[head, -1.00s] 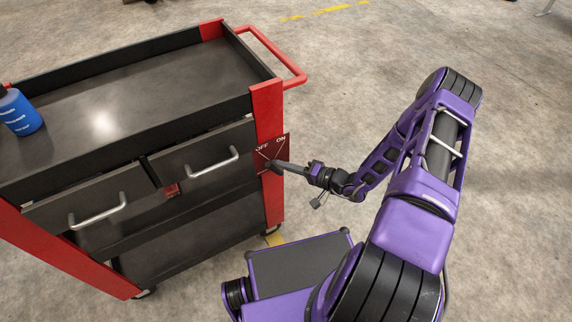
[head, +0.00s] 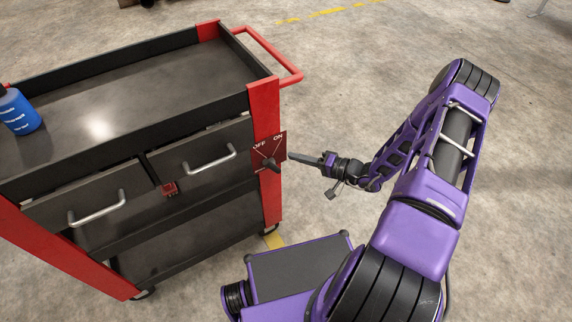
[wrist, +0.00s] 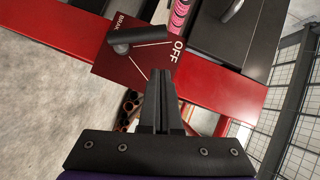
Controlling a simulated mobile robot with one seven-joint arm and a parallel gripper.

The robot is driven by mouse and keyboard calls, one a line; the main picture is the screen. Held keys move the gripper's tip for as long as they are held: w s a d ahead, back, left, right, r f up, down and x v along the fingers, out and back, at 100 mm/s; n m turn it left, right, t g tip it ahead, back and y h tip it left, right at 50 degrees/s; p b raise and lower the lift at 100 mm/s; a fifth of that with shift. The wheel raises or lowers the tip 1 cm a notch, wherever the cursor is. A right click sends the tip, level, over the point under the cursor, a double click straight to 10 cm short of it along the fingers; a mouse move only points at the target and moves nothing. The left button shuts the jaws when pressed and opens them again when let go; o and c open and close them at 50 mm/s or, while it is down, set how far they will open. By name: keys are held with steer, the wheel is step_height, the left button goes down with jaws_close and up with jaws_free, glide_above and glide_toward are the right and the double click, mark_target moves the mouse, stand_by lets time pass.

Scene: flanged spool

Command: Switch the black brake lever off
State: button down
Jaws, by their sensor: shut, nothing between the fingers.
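The black brake lever (head: 270,164) sticks out from a dark red panel (head: 260,142) on the cart's right corner post. OFF is printed at the panel's upper left and ON at its upper right. The lever also shows in the wrist view (wrist: 138,37), near the OFF label; I cannot tell for sure which mark it points to. My gripper (head: 290,156) is shut and empty, just right of the lever and apart from it. In the wrist view its fingertips (wrist: 161,74) overlap the panel's lower edge, and the ON label does not show.
The red and black cart (head: 266,110) has two drawers with silver handles (head: 211,162) left of the panel. A red push handle (head: 280,62) juts out above the panel. A blue bottle (head: 18,112) stands on the cart top. Concrete floor to the right is clear.

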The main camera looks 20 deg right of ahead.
steer(key=r+v, duration=0.1)
steer(key=v, duration=0.7)
steer(key=shift+f, duration=0.1)
